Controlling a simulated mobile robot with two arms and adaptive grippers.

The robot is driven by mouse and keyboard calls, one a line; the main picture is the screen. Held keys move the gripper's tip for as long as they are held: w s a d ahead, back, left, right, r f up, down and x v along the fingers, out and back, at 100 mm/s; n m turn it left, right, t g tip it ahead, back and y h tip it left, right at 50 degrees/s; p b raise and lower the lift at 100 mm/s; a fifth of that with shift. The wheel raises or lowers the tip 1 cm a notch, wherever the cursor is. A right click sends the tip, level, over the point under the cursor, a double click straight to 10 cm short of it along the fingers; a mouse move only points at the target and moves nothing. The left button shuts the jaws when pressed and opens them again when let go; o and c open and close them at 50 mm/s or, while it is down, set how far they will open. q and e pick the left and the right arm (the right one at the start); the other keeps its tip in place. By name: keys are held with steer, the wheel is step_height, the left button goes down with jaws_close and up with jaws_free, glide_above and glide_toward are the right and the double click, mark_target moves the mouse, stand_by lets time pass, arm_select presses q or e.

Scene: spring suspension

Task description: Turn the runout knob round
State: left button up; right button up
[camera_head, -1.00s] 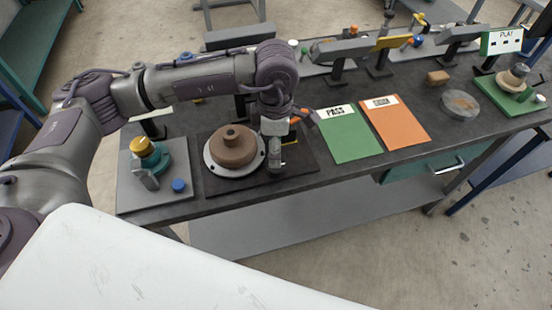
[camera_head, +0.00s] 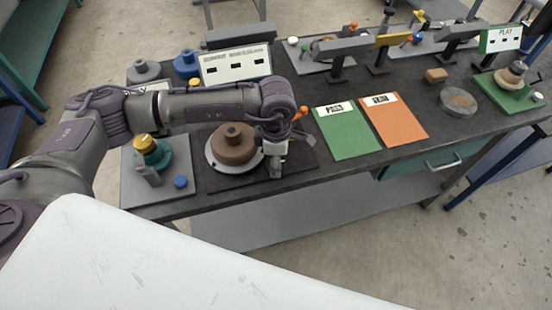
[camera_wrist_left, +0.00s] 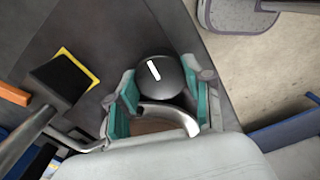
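The runout knob (camera_wrist_left: 165,88) is a dark round cap with a white mark. In the left wrist view it sits between the teal pads of my left gripper (camera_wrist_left: 160,104). The fingers stand apart on either side of it; I cannot tell whether they touch it. In the head view my left gripper (camera_head: 276,170) points down at the right side of a brown stepped disc (camera_head: 232,146) on a silver round plate, and it hides the knob. The silver rim (camera_wrist_left: 178,115) curves below the knob in the wrist view. My right gripper is not in view.
A dark block with a yellow edge (camera_wrist_left: 62,78) is left of the fingers in the wrist view. A teal and gold fixture (camera_head: 153,155) and blue button (camera_head: 181,182) are left of the disc. A green PASS sheet (camera_head: 350,135) and an orange sheet (camera_head: 394,122) lie right.

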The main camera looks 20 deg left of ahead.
arm_select(q)
steer(key=c, duration=0.5)
steer(key=shift+o, duration=0.2)
steer(key=m+b, duration=0.1)
steer(key=b, duration=0.1)
steer(key=m+b, duration=0.1)
steer(key=b, duration=0.1)
steer(key=m+b, duration=0.2)
steer(key=shift+f+b, duration=0.25)
steer(key=shift+b, duration=0.05)
steer(key=shift+r, duration=0.1)
steer(key=shift+r+m, duration=0.2)
steer(key=shift+m, duration=0.1)
steer(key=o, duration=1.1)
steer(key=shift+o, duration=0.2)
